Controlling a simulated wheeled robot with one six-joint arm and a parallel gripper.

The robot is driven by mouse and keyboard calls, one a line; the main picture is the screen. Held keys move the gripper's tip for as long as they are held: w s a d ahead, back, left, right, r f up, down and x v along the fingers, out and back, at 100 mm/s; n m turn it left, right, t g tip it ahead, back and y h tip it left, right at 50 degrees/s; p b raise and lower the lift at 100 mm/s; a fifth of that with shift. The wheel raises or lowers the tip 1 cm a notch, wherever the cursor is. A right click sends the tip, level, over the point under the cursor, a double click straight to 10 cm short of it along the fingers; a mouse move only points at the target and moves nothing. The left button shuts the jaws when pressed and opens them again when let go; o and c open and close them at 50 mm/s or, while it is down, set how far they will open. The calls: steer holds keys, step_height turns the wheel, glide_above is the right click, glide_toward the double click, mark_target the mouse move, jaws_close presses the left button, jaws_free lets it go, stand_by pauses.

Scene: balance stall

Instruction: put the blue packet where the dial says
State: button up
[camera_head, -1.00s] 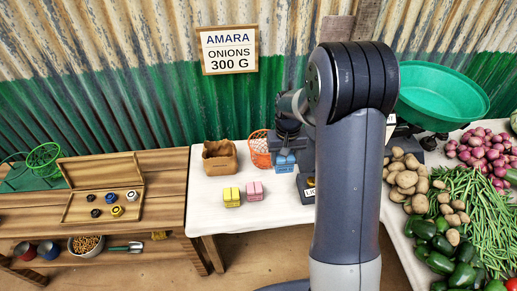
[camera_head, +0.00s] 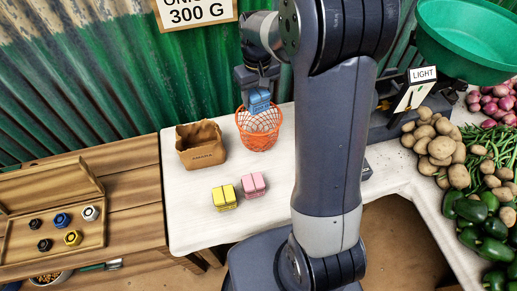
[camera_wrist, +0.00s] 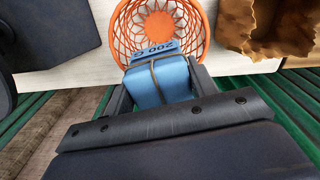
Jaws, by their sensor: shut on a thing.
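The blue packet (camera_head: 260,104) is held in my gripper (camera_head: 258,95) over the orange mesh basket (camera_head: 258,138), at its far rim in the head view. In the wrist view the blue packet (camera_wrist: 158,84) sits between the fingers of my gripper (camera_wrist: 161,90), with an upside-down "200 G" label and a dark band. The basket (camera_wrist: 195,40) lies beyond it; whether they touch I cannot tell. The dial card (camera_head: 413,96) is on the dark balance at right, with a "LIGHT" sign (camera_head: 424,74); its pointer reading is too small to tell.
A brown paper bag (camera_head: 201,146) stands left of the basket. Yellow (camera_head: 224,197) and pink (camera_head: 254,185) packets lie in front on the white table. A wooden box of small weights (camera_head: 60,233) is at far left. A green pan (camera_head: 470,40), potatoes (camera_head: 440,143) and peppers are at right.

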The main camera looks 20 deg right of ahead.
mark_target(259, 108)
steer(key=shift+s+f+n+b, duration=0.25)
steer(key=shift+f+b, duration=0.35)
steer(key=shift+b, duration=0.45)
steer(key=shift+s+f+n+b, duration=0.2)
steer(key=shift+f+b, duration=0.45)
steer(key=shift+b, duration=0.45)
steer(key=shift+s+f+n+b, duration=0.2)
steer(key=shift+f+b, duration=0.4)
steer(key=shift+b, duration=0.45)
step_height(259, 108, down, 10)
steer(key=shift+s+r+b, duration=0.1)
steer(key=shift+r+b, duration=0.05)
steer(key=shift+b, duration=0.5)
steer(key=o, duration=0.9)
step_height(259, 108, up, 12)
steer(key=shift+p, duration=0.9)
